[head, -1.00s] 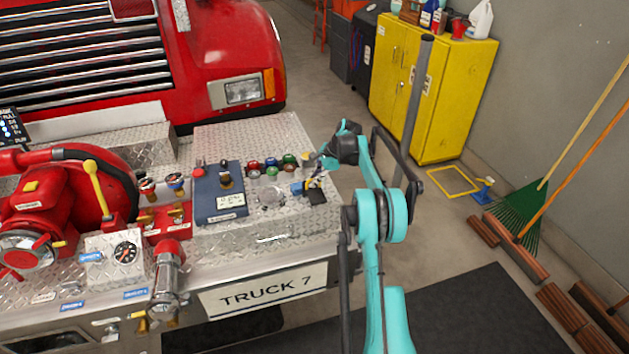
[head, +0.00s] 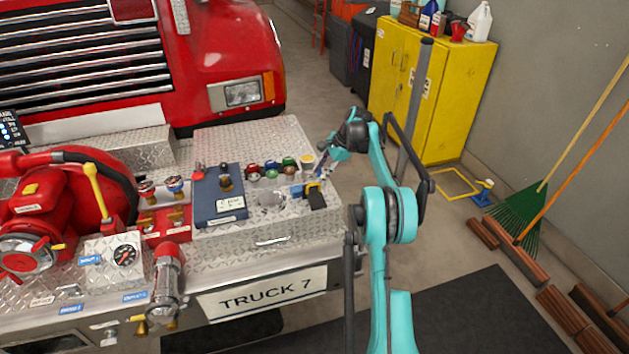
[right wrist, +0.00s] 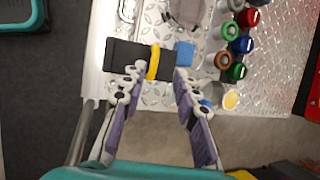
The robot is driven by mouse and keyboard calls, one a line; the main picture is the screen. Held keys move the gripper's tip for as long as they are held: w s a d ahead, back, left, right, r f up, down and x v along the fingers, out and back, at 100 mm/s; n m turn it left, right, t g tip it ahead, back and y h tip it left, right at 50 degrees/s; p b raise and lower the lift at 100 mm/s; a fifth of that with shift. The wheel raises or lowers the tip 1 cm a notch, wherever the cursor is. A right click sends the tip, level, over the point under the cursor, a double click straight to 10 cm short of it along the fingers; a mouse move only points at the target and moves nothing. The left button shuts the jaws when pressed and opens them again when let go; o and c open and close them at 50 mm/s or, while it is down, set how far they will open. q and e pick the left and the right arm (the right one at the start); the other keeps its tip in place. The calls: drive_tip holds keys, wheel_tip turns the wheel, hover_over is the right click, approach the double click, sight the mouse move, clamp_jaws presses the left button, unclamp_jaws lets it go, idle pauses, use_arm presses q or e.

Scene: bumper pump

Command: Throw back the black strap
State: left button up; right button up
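The black strap (head: 317,201) lies on the right end of the diamond-plate bumper deck, with a yellow band and a blue end piece beside it. In the right wrist view the strap (right wrist: 126,53) is on the left, the yellow band (right wrist: 153,62) in the middle and the blue piece (right wrist: 184,53) on the right. My right gripper (head: 316,176) is just behind the strap. In the right wrist view its fingers (right wrist: 160,72) are spread, with the tips close to the strap's near edge and nothing held between them. Whether they touch it I cannot tell. My left gripper is out of view.
Several coloured caps (head: 271,168) and a small cup (head: 307,160) stand behind the strap. A blue box (head: 219,195) with a knob sits to the left. A grey post (head: 415,100) rises behind my right arm. Open floor lies to the right of the bumper.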

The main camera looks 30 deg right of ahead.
drive_tip(key=v, duration=0.5)
drive_tip(key=shift+s+d+r, duration=0.1)
drive_tip(key=shift+d+r, duration=0.15)
drive_tip(key=shift+r, duration=0.05)
drive_tip(key=s+a+r+n+h+b, duration=0.1)
drive_tip(key=s+a+r+n+b, duration=0.2)
drive_tip(key=s+a+n, duration=0.55)
drive_tip(key=s+a+r+n+h+b, duration=0.15)
drive_tip(key=s+a, duration=0.35)
drive_tip(key=a, duration=0.8)
drive_tip(key=s+a+f+n+t+b, duration=0.1)
drive_tip(key=s+a+f+n, duration=0.2)
drive_tip(key=s, duration=0.4)
drive_tip(key=s+a+f+n+t+h+b, duration=0.1)
drive_tip(key=s+a+f+n+b, duration=0.1)
drive_tip(key=s+f, duration=0.4)
drive_tip(key=s+a+f+n+t+b, duration=0.1)
drive_tip(key=s+a+f+n, duration=0.4)
drive_tip(key=s, duration=0.4)
drive_tip(key=shift+b, duration=0.4)
